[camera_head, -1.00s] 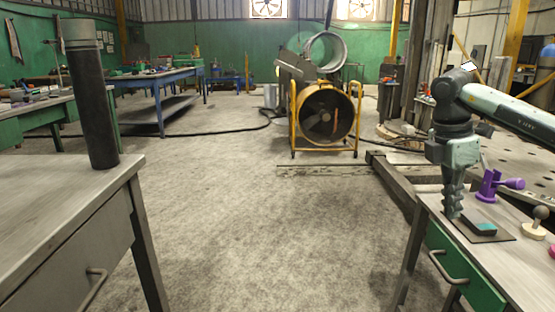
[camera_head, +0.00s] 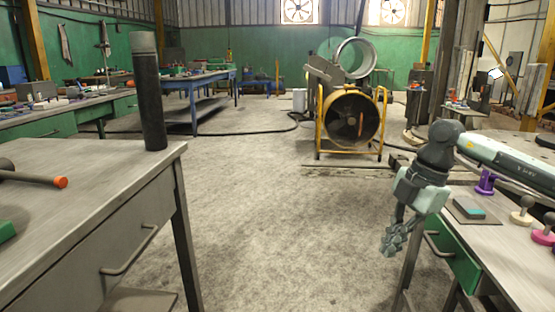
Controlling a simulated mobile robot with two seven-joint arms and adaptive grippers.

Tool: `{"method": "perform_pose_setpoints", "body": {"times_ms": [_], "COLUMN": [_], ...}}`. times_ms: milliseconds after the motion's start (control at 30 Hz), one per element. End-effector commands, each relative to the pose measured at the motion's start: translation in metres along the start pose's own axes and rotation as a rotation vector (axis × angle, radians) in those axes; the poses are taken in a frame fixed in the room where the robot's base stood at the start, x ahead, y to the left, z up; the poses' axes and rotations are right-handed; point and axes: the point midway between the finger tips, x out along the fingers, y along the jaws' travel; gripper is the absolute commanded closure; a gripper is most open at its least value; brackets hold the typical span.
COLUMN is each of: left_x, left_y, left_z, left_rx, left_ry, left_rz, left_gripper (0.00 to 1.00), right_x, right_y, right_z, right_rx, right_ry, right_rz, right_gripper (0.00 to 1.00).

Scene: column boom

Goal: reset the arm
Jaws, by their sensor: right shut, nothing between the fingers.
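My right arm (camera_head: 510,158) comes in from the right edge. My right gripper (camera_head: 394,238) is shut and empty. It hangs tilted down and to the left, over the floor just left of the right-hand workbench (camera_head: 490,262). My left gripper is not in view.
On the right bench lie a dark pad with a teal block (camera_head: 470,212), a purple piece (camera_head: 485,182), a beige knob (camera_head: 521,210) and a pink knob (camera_head: 544,236). A left bench (camera_head: 90,190) holds a dark cylinder (camera_head: 150,95) and an orange-tipped tool (camera_head: 40,179). Floor between is clear.

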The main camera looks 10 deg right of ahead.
Motion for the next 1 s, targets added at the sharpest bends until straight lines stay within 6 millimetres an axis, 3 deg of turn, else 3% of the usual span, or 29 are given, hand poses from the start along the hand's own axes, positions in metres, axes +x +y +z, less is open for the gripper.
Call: {"method": "perform_pose_setpoints", "body": {"times_ms": [33, 100, 200, 333, 400, 433, 467, 567, 667, 800, 867, 1000], "left_x": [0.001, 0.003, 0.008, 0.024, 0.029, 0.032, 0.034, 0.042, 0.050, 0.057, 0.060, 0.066], "left_y": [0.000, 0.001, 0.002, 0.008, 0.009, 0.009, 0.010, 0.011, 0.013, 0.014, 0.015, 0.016], "left_z": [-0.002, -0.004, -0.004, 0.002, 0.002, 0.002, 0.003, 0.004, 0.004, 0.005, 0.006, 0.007], "left_rx": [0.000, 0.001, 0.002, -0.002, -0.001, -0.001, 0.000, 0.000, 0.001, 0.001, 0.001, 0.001], "left_ry": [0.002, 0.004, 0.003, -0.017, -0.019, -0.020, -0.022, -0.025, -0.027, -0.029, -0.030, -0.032], "left_rz": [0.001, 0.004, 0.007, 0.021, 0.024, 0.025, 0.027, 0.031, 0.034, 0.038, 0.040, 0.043], "left_gripper": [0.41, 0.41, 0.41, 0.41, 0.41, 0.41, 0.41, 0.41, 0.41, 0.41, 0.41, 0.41], "right_x": [0.016, 0.031, 0.041, 0.022, 0.001, -0.007, -0.013, -0.015, 0.018, 0.086, 0.117, 0.188], "right_y": [0.010, 0.025, 0.044, 0.075, 0.095, 0.104, 0.114, 0.137, 0.137, 0.101, 0.077, 0.005], "right_z": [-0.034, -0.082, -0.156, -0.247, -0.269, -0.270, -0.266, -0.222, -0.154, -0.078, -0.054, -0.015], "right_rx": [-0.074, -0.169, -0.272, -0.286, -0.194, -0.134, -0.059, 0.258, 0.610, 0.968, 1.090, 1.317], "right_ry": [0.102, 0.256, 0.500, 0.855, 1.003, 1.046, 1.076, 1.071, 0.925, 0.667, 0.556, 0.310], "right_rz": [0.033, 0.108, 0.252, 0.562, 0.772, 0.861, 0.948, 1.198, 1.330, 1.323, 1.281, 1.120], "right_gripper": [1.00, 1.00, 1.00, 1.00, 1.00, 1.00, 1.00, 1.00, 1.00, 1.00, 1.00, 1.00]}}
